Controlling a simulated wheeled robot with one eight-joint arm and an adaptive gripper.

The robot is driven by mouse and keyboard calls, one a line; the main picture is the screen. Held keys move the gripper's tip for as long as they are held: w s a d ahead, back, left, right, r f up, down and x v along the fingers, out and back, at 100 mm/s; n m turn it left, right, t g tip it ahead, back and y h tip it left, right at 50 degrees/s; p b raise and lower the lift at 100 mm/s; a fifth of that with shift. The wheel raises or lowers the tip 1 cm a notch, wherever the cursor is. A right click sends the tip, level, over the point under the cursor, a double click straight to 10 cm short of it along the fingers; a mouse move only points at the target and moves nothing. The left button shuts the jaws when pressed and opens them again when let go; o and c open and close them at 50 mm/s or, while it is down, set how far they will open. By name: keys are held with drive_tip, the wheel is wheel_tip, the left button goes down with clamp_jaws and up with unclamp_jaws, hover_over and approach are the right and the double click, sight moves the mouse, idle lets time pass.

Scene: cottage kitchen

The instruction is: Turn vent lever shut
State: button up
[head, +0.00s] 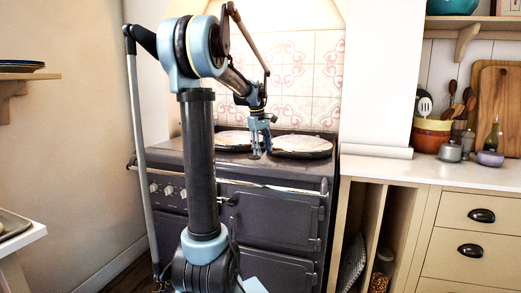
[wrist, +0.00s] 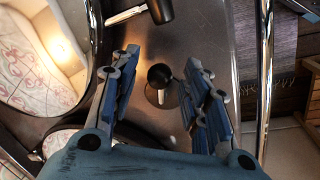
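My gripper (head: 261,152) points down over the middle of the dark range top (head: 180,146), between the two round hotplate lids. In the wrist view my gripper (wrist: 160,82) is open, its blue fingers spread apart. Between them is a small dark-knobbed lever (wrist: 160,75) on a round dark base; this looks like the vent lever. I see no clear contact between it and the fingers. A black grip on a bright metal rod (wrist: 156,9) is at the top of the wrist view. In the head view I cannot make out the lever behind the gripper.
A left lid (head: 232,139) and a right lid (head: 302,145) flank my gripper. A chrome rail (wrist: 266,80) runs along the range's edge. The counter (head: 420,170) at right holds crocks, utensils and boards. A tiled wall (head: 310,75) stands behind the range.

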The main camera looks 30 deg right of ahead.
clamp_jaws()
drive_tip(key=shift+a, duration=0.1)
drive_tip(key=m, duration=0.2)
drive_tip(key=a+m, duration=0.1)
drive_tip(key=shift+a+m+g, duration=0.2)
drive_tip(key=shift+m+g, duration=0.2)
drive_tip(key=m, duration=0.1)
drive_tip(key=a+m, duration=0.1)
drive_tip(key=m, duration=0.1)
drive_tip(key=shift+w+a+m+g, duration=0.1)
drive_tip(key=shift+a+m+g, duration=0.2)
drive_tip(key=m, duration=0.1)
drive_tip(key=a+m, duration=0.1)
drive_tip(key=m, duration=0.1)
drive_tip(key=shift+w+a+g+y, duration=0.1)
drive_tip(key=shift+w+g+y, duration=0.2)
drive_tip(key=shift+w, duration=0.05)
drive_tip(key=shift+w+a+m+y, duration=0.15)
drive_tip(key=shift+w+a+m, duration=0.1)
drive_tip(key=shift+m, duration=0.6)
drive_tip(key=shift+w+a+m+y, duration=0.15)
drive_tip(key=shift+w+a+m, duration=0.1)
drive_tip(key=shift+m, duration=0.6)
